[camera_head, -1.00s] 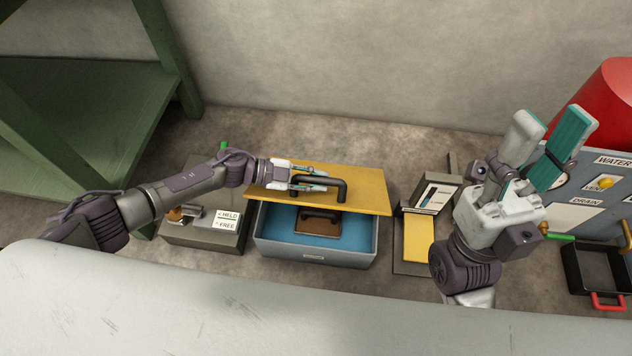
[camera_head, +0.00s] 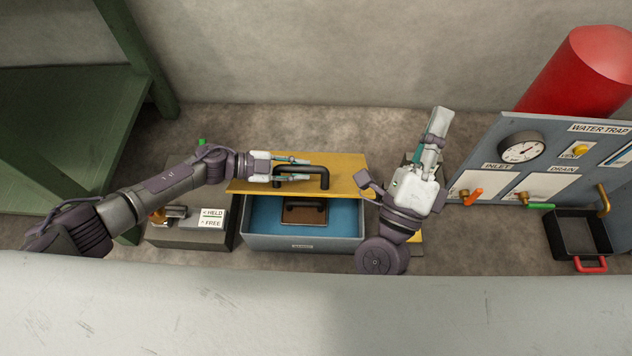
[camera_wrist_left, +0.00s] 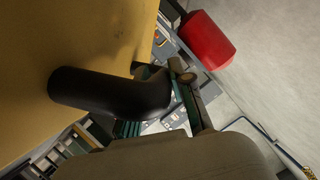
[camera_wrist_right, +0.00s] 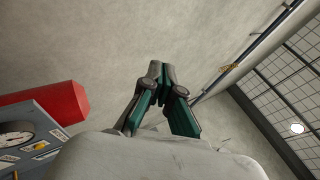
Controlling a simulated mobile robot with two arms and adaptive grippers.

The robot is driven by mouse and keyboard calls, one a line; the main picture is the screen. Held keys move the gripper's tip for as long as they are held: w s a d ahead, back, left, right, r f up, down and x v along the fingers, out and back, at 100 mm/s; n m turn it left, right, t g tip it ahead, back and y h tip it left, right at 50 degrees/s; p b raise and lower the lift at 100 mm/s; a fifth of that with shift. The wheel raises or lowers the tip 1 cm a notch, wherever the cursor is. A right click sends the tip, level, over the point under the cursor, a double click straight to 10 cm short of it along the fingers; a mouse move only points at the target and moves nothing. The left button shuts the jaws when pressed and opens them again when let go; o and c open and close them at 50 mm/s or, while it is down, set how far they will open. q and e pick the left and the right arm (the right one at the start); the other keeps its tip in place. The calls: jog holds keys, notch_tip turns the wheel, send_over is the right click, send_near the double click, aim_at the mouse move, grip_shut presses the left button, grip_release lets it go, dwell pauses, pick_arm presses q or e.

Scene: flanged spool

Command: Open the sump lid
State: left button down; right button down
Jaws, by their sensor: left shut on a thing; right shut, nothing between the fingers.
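The sump lid is a yellow plate (camera_head: 345,172) with a black bar handle (camera_head: 318,170). It stands raised and tilted at the back of the grey sump box (camera_head: 303,243), whose blue inside shows. A brown block with a dark handle (camera_head: 304,214) sits inside. My left gripper (camera_head: 305,169) is shut on the lid handle; the handle and lid also fill much of the left wrist view (camera_wrist_left: 110,90). My right gripper (camera_head: 440,118) is shut and empty, pointing up to the right of the lid. Its closed fingers show in the right wrist view (camera_wrist_right: 160,85).
A block with a HELD/FREE label (camera_head: 212,217) stands left of the box. A water trap panel (camera_head: 560,150) with gauge and valves, a red tank (camera_head: 585,70) and a black tray with red handle (camera_head: 580,235) stand right. A green shelf (camera_head: 80,120) is at left.

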pick_arm(q)
jog(key=shift+w+a+f, duration=0.1)
pick_arm(e)
jog(key=w+a+f+m+g+y, duration=0.1)
jog(key=a+f+m+g+y, duration=0.15)
jog(key=f, duration=0.45)
jog(key=w+a+f+m+g+y, duration=0.1)
jog(key=a+f+m+g+y, duration=0.2)
jog(key=f, duration=0.5)
jog(key=m+g+y, duration=0.4)
jog(key=m, duration=0.2)
send_near(318, 172)
jog(key=x, duration=0.2)
jog(key=f+x, duration=0.1)
jog(key=x, duration=0.4)
jog(key=shift+s+f, duration=0.25)
jog(key=shift+s, duration=0.05)
jog(key=shift+w+r, duration=0.65)
jog(key=shift+r, duration=0.05)
pick_arm(q)
jog(key=c, duration=1)
grip_release()
